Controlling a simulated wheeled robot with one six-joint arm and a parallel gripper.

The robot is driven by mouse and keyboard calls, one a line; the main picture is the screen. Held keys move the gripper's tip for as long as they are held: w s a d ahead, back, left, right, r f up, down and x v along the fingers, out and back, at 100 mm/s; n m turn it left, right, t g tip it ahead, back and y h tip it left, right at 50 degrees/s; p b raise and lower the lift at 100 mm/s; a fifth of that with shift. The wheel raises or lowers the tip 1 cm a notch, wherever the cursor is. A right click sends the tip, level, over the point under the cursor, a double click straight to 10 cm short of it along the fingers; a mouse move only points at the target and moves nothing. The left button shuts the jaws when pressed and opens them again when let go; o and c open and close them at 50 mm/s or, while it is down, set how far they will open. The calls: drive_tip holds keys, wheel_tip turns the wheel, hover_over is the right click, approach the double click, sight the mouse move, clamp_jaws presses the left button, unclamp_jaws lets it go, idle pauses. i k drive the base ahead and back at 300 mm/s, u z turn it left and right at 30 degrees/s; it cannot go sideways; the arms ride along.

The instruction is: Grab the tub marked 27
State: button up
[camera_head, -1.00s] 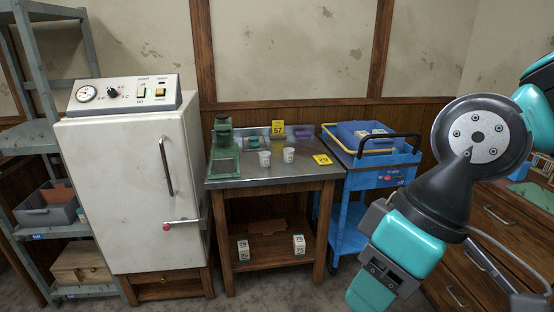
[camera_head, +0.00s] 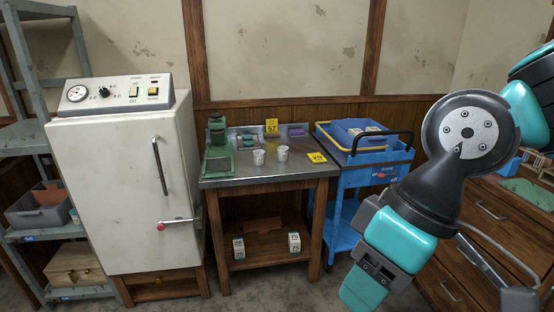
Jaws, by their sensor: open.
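Two small white tubs stand apart on the metal-topped table (camera_head: 250,178): the left tub (camera_head: 258,157) and the right tub (camera_head: 283,153). Both are upright, with faint dark marks too small to read, so I cannot tell which is marked 27. My arm fills the right side, in front of the blue cart and drawers. I cannot make out any gripper fingers in the picture. Nothing of my arm touches the tubs.
A green apparatus (camera_head: 218,146) stands at the table's left. Yellow number cards, one reading 57 (camera_head: 272,127) and another (camera_head: 317,157), flank the tubs. A white cabinet (camera_head: 110,200) is to the left, a blue cart (camera_head: 377,180) to the right. Numbered blocks sit on the lower shelf.

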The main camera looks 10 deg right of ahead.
sight(259, 158)
drive_tip(key=z, duration=0.1)
drive_tip(key=i, duration=1.4)
drive_tip(key=u, duration=0.7)
drive_tip(key=i, duration=0.9)
drive_tip(key=u, duration=0.45)
